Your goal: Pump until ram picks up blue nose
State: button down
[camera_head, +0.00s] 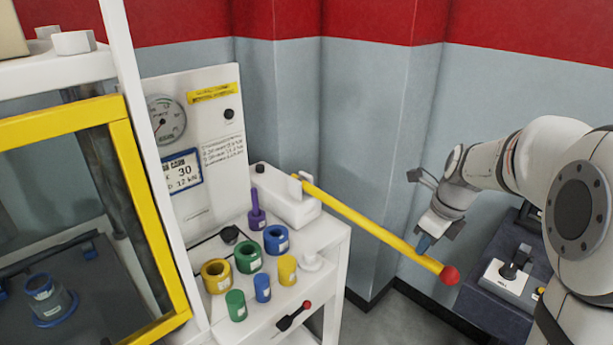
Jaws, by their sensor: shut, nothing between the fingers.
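The yellow pump lever (365,225) runs from a white pump block (285,195) down to the right and ends in a red ball (449,275). My gripper (424,243) is shut with nothing in it, at the lever just short of the red ball. It looks to be touching the lever, but contact is hard to tell. Inside the yellow-framed chamber (122,135), a grey piece with a blue top (42,290) stands on a blue ring. I cannot tell if it is the blue nose. The ram is not clearly visible.
A white bench holds blue (276,240), green (248,256) and yellow (217,275) rings and other small parts. A red-knobbed lever (295,316) is on its front. A gauge (166,119) and display (182,172) stand behind. A dark console (500,275) is at right.

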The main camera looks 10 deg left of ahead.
aim_at(422, 257)
jog(key=shift+s+d+f+b, duration=0.1)
jog(key=shift+f+b, duration=1.05)
jog(key=shift+f, duration=0.95)
notch_tip(422, 257, up, 14)
jog(key=p, duration=1.1)
jog(key=shift+a+f+p, duration=0.25)
jog(key=shift+p, duration=0.15)
jog(key=shift+w, duration=0.2)
jog(key=shift+s+d+f+b, duration=0.15)
jog(key=shift+f+b, duration=1.95)
jog(key=shift+f, duration=1.3)
jog(key=shift+s+d+f+b, duration=0.1)
jog(key=shift+f+b, duration=2)
jog(key=shift+f, duration=1.3)
